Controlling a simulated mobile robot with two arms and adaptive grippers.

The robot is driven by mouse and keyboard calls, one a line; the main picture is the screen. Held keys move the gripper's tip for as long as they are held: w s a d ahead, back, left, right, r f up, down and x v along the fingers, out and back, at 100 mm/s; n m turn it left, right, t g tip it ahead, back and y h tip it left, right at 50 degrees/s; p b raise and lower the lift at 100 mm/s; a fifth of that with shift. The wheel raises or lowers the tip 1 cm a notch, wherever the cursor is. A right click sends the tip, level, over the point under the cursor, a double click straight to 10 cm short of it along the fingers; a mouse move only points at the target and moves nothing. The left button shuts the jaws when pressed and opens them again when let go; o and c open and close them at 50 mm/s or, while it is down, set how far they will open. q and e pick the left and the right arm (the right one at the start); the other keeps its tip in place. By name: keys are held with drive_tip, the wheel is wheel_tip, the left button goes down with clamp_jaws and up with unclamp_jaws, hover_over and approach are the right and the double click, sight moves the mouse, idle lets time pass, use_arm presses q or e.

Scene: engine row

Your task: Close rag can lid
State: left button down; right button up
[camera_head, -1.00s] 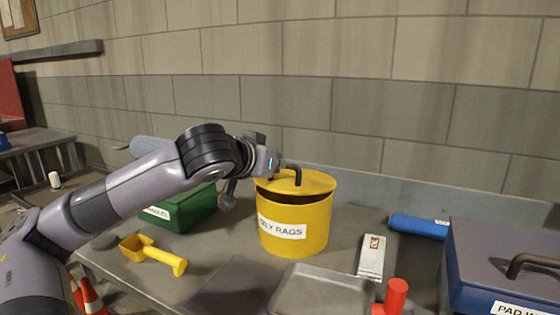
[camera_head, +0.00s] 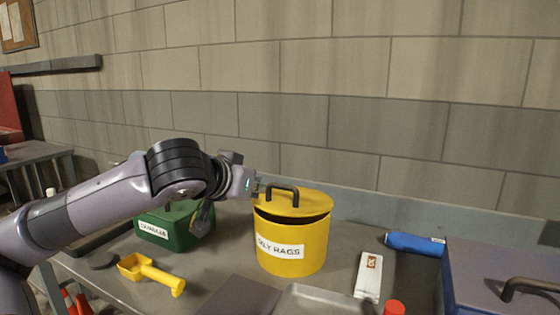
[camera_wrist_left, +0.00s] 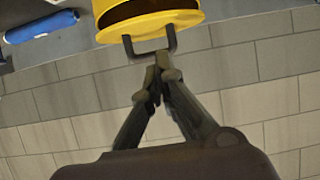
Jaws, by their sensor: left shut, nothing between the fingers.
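The yellow rag can (camera_head: 291,248) stands on the grey bench, with a white label on its front. Its yellow lid (camera_head: 312,203) is on top, with a dark handle; a dark gap shows under the lid's front edge, so it is slightly raised there. My left gripper (camera_head: 262,187) is beside the handle at the lid's left rear. In the left wrist view the gripper's fingertips (camera_wrist_left: 157,62) are shut together and empty, close to the handle (camera_wrist_left: 150,52); I cannot tell whether they touch it. The right gripper is not in view.
A green box (camera_head: 172,228) stands left of the can, with a yellow scoop (camera_head: 150,273) before it. A white-labelled block (camera_head: 368,276), a blue roll (camera_head: 415,243) and a large blue box (camera_head: 503,280) are to the right. The wall is behind.

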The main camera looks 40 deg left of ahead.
use_arm(q)
drive_tip(key=w+a+r+g+p, duration=0.2)
drive_tip(key=w+r+p, duration=0.3)
drive_tip(key=r+p, duration=0.3)
wheel_tip(320, 180, up, 4)
drive_tip(key=g+h+p, duration=0.2)
drive_tip(key=g+p, duration=0.1)
drive_tip(key=p, duration=0.5)
hover_over(293, 189)
drive_tip(key=s+a, duration=0.2)
drive_tip(key=shift+m, duration=0.4)
drive_tip(key=w+f, duration=0.1)
drive_tip(key=f, duration=0.2)
drive_tip(key=w+f+p, duration=0.1)
drive_tip(key=f, duration=0.3)
drive_tip(key=w+f, duration=0.1)
drive_tip(key=f, duration=0.2)
drive_tip(key=shift+w+a+f+p, duration=0.3)
drive_tip(key=shift+a+f, duration=0.05)
drive_tip(key=shift+f, duration=0.05)
drive_tip(key=shift+s+d+f, duration=0.1)
drive_tip(key=shift+s+f, duration=0.15)
drive_tip(key=shift+s, duration=0.1)
drive_tip(key=shift+f, duration=0.1)
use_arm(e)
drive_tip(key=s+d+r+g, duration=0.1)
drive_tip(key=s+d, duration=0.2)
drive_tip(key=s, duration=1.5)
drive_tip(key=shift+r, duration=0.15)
